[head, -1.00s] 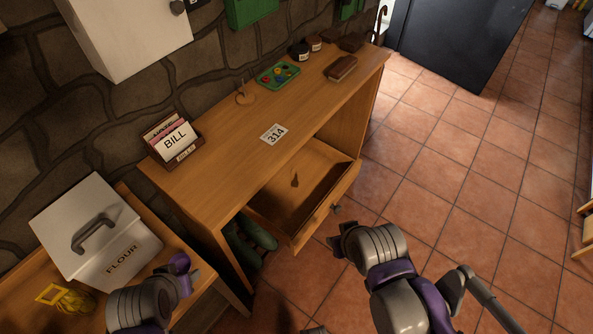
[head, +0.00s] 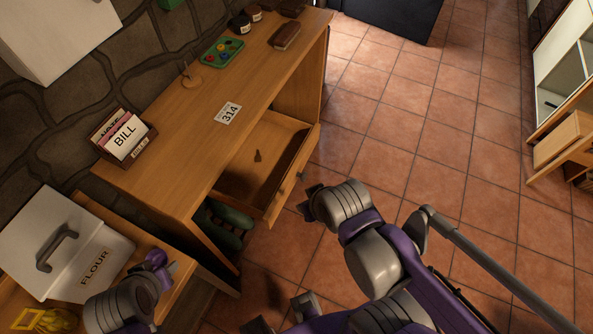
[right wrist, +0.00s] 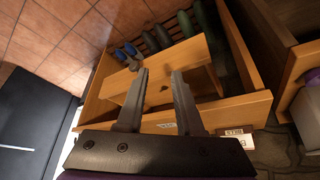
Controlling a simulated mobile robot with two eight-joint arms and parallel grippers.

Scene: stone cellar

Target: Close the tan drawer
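The tan drawer (head: 236,205) is pulled out of the wooden desk (head: 165,165) in the head view, with a small dark mark or item inside. Its front carries a small knob (head: 301,176) and faces the tiled floor. My right gripper (head: 306,202) is just in front of the drawer front near the knob; I cannot tell whether it touches. In the right wrist view the right gripper (right wrist: 160,76) has its fingers apart with nothing clearly held, and the drawer shows beyond them (right wrist: 193,50). My left gripper (head: 170,266) is low at the left, beside the flour box.
A bill holder (head: 125,138), a 314 card (head: 228,113), a green tray (head: 222,52) and a brown case (head: 285,36) rest on the desk. A flour box (head: 60,245) stands lower left. Green bottles (head: 225,232) lie under the drawer.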

